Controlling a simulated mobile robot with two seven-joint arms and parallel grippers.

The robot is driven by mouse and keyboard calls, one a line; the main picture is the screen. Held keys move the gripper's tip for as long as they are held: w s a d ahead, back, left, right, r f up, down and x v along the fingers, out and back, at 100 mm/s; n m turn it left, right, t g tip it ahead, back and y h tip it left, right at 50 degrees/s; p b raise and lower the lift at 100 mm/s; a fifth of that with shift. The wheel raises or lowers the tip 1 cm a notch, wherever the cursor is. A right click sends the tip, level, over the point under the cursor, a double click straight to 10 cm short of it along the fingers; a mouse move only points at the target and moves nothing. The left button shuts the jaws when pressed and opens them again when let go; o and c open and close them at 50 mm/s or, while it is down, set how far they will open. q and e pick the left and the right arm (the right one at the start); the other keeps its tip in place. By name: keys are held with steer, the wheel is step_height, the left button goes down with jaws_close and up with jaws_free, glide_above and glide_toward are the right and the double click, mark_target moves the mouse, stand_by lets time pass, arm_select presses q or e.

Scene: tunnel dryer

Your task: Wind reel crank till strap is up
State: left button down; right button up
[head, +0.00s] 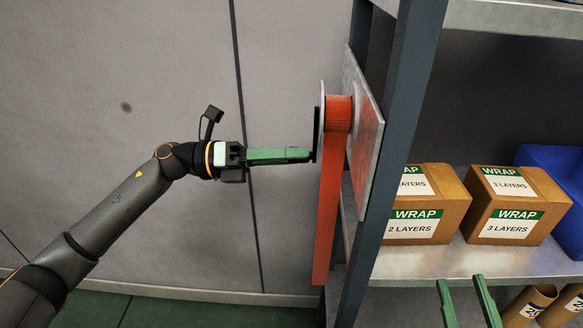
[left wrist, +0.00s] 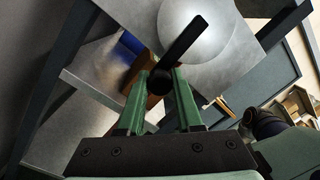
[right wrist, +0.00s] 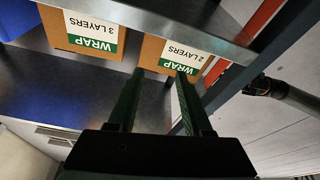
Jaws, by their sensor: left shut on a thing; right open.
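The strap reel (head: 337,113) is mounted on a plate on the side of the shelf post, with orange strap wound on it. A length of orange strap (head: 328,220) hangs down from the reel almost to the floor. The black crank (head: 316,133) stands in front of the reel's disc (left wrist: 205,45); its arm (left wrist: 184,42) also shows in the left wrist view, slanting up and right. My left gripper (head: 309,155) is shut on the crank's dark knob (left wrist: 159,82). My right gripper (head: 462,281) is open and empty, in front of the lower shelf.
Cardboard boxes labelled WRAP (head: 432,203) stand on the metal shelf (head: 420,262), with a blue bin (head: 560,158) at the right. Cardboard tubes (head: 527,303) lie below. The blue-grey post (head: 392,150) stands between the reel and the boxes. Left of the reel is bare wall.

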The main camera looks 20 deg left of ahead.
arm_select(q)
steer(key=shift+w+a+f+m+b, duration=0.1)
steer(key=shift+w+m+b, duration=0.25)
steer(key=shift+m+b, duration=0.2)
steer(key=shift+w+a+m+b, duration=0.1)
steer(key=shift+w+m+b, duration=0.2)
steer(key=shift+m+b, duration=0.25)
arm_select(e)
steer(key=s+a+r+n+t+y, duration=0.1)
steer(key=s+r+n+t+y, duration=0.1)
steer(key=s+r+n+y, duration=0.65)
arm_select(q)
steer(key=w+m+b, duration=0.1)
steer(key=r+m+b, duration=0.1)
steer(key=m+b, duration=0.1)
steer(key=w+m+b, duration=0.1)
steer(key=shift+w+a+r+m+g+b, duration=0.15)
steer(key=shift+w+a+m+g+b, duration=0.15)
steer(key=shift+w+a+b, duration=0.05)
arm_select(e)
steer(key=w+f+m, duration=0.2)
steer(key=m, duration=0.1)
steer(key=shift+a+h, duration=0.3)
steer(key=shift+h, duration=0.05)
steer(key=shift+f, duration=0.1)
steer(key=shift+a, duration=0.1)
arm_select(q)
steer(key=c, duration=0.6)
jaws_free()
